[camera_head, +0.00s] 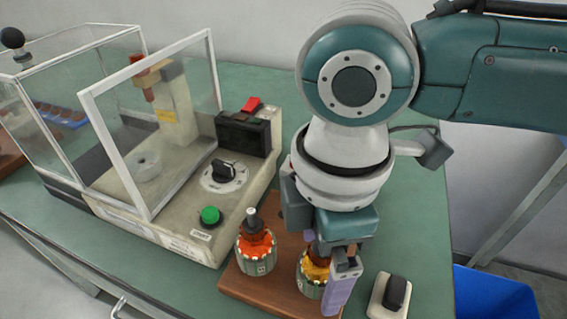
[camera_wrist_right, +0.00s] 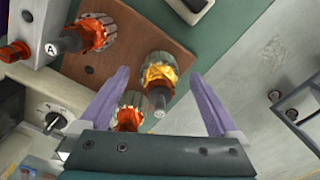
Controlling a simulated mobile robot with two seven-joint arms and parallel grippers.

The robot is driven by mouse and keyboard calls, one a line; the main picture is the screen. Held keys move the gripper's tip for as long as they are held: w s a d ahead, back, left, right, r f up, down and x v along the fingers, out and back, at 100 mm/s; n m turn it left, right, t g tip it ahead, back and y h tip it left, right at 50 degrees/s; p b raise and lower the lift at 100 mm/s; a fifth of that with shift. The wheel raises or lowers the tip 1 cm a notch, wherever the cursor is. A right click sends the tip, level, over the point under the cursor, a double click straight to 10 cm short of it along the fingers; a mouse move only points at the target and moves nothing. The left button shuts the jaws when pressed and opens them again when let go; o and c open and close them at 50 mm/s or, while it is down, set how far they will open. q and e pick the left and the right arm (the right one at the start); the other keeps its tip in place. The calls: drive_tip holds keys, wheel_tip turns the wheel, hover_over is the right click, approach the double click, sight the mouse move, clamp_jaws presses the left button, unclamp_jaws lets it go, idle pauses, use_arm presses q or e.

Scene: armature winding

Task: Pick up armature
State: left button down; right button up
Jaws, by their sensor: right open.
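Several armatures with orange windings stand on a brown wooden board (camera_head: 238,283). In the head view one armature (camera_head: 257,250) stands at the left. Another armature (camera_head: 312,278), with yellow-orange windings, is partly hidden behind my right gripper (camera_head: 325,262). In the right wrist view the yellow-orange armature (camera_wrist_right: 160,74) shows between the open purple fingertips of my right gripper (camera_wrist_right: 161,76), with a gap on both sides. Another orange armature (camera_wrist_right: 130,110) is nearer the gripper's palm, and one (camera_wrist_right: 97,34) is at the upper left. My left gripper is not in view.
A winding machine with a clear hinged guard (camera_head: 155,130), a black knob and a green button (camera_head: 210,216) stands left of the board. A small black switch on a pale base (camera_head: 393,295) is right of the gripper. A blue bin (camera_head: 492,296) sits below the table's right side.

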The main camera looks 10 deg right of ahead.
clamp_jaws()
idle(0.7)
